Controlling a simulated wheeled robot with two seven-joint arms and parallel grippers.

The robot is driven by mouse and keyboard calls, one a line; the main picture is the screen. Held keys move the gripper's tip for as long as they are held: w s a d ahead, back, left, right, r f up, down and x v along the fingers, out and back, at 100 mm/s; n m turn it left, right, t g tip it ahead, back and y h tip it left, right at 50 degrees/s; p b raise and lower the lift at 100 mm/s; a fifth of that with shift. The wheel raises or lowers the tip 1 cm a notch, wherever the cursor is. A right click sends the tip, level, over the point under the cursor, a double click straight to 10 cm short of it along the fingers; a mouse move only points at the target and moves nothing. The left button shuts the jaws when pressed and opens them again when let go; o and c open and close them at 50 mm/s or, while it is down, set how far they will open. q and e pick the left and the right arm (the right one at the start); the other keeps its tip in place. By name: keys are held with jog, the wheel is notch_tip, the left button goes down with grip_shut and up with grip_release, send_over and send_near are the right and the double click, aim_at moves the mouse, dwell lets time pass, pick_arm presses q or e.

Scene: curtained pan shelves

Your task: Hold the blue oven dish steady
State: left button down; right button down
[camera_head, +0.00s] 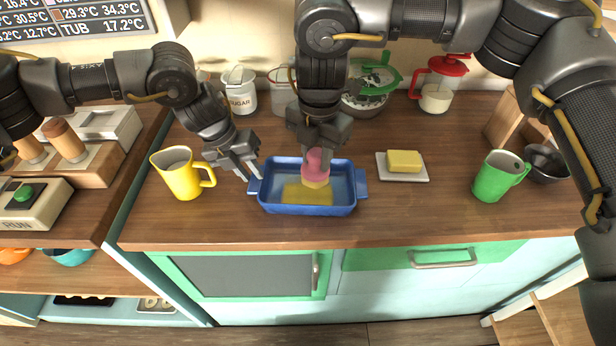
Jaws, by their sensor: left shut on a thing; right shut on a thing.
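The blue oven dish (308,210) stands on the wooden counter, a yellow patch (300,196) on its floor. My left gripper (249,172) is shut at the dish's left handle; the grip itself is small in view. My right gripper (317,148) points down over the dish, shut on a pink-topped thing with a yellow underside (316,167). That thing is inside the dish, near its middle; whether it touches the floor I cannot tell. The dish's right handle (361,184) is free.
A yellow jug (180,174) stands left of the dish. A butter block on a white plate (404,175) and a green mug (497,177) stand to the right. A sugar jar (241,93), a colander (368,90) and a red-lidded press (437,88) stand behind. The counter's front strip is clear.

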jog(key=shift+f, duration=0.25)
jog(key=shift+w+d+r, duration=0.1)
jog(key=shift+w, duration=0.15)
jog(key=w+n, duration=0.1)
jog(key=n, duration=0.2)
jog(key=w+n, duration=0.2)
jog(key=n, duration=0.1)
jog(key=w+n, duration=0.1)
jog(key=n, duration=0.2)
jog(key=shift+w+d, duration=0.25)
jog(key=shift+w, duration=0.05)
jog(key=shift+f, duration=0.2)
